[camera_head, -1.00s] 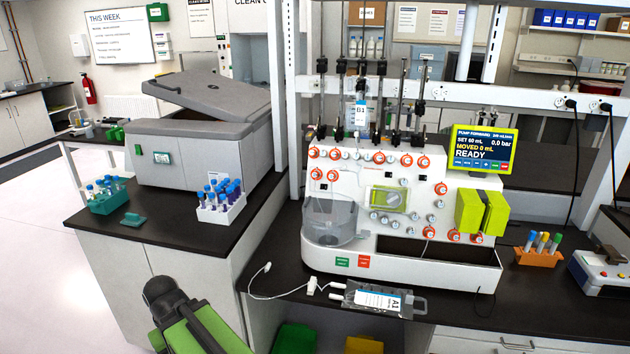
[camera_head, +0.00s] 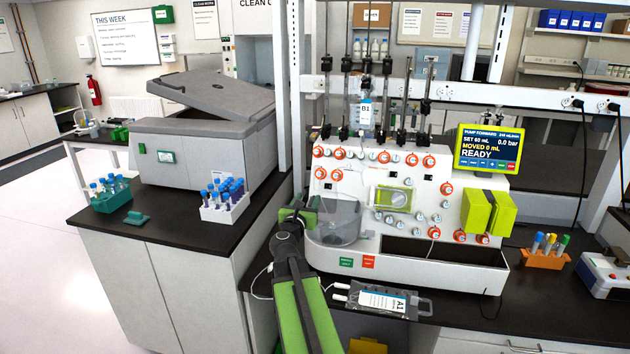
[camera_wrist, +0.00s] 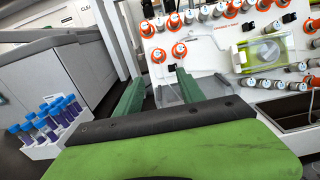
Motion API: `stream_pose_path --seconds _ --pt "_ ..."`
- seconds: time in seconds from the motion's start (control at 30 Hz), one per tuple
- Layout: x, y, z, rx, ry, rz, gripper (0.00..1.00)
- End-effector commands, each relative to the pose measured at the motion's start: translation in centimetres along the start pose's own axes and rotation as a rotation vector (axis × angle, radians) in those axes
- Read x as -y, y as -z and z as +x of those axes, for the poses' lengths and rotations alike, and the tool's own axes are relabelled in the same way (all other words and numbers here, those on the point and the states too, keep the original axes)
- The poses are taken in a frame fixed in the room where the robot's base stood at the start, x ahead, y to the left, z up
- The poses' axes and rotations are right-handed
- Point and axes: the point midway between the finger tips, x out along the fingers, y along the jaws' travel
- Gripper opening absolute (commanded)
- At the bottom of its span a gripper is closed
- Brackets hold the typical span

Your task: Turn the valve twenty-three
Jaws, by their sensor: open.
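The white cell processor (camera_head: 345,205) stands on the bench with rows of valves on its front. Many have orange rings, such as one upper-left valve (camera_head: 319,152); others are grey and white. The valve numbers are too small to read, so I cannot tell which is twenty-three. My gripper (camera_head: 312,208) is in front of the processor's left end, near the clear bowl. In the wrist view my gripper (camera_wrist: 158,84) is open and empty. Its two green fingers point towards the panel, with a lower pair of orange valves, including this valve (camera_wrist: 158,56), beyond the tips. I see no contact.
A clear bowl (camera_head: 340,222) sits at the processor's left end. A tray rim (camera_head: 440,272) runs along its front, and a labelled bag (camera_head: 382,302) lies on the bench before it. A rack of blue-capped tubes (camera_head: 225,210) stands left of my arm.

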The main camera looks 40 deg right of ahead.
Motion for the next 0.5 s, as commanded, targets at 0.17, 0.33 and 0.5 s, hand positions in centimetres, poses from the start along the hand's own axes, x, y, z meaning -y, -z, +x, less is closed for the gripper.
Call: stream_pose_path --seconds 0.17,0.33,0.5 --pt "-0.3 0.0 2.0 0.001 -0.004 -0.003 0.46" --pt "-0.4 -0.1 6.2 0.001 -0.005 -0.004 0.46" --pt "-0.5 -0.1 10.6 0.001 -0.006 -0.005 0.46"
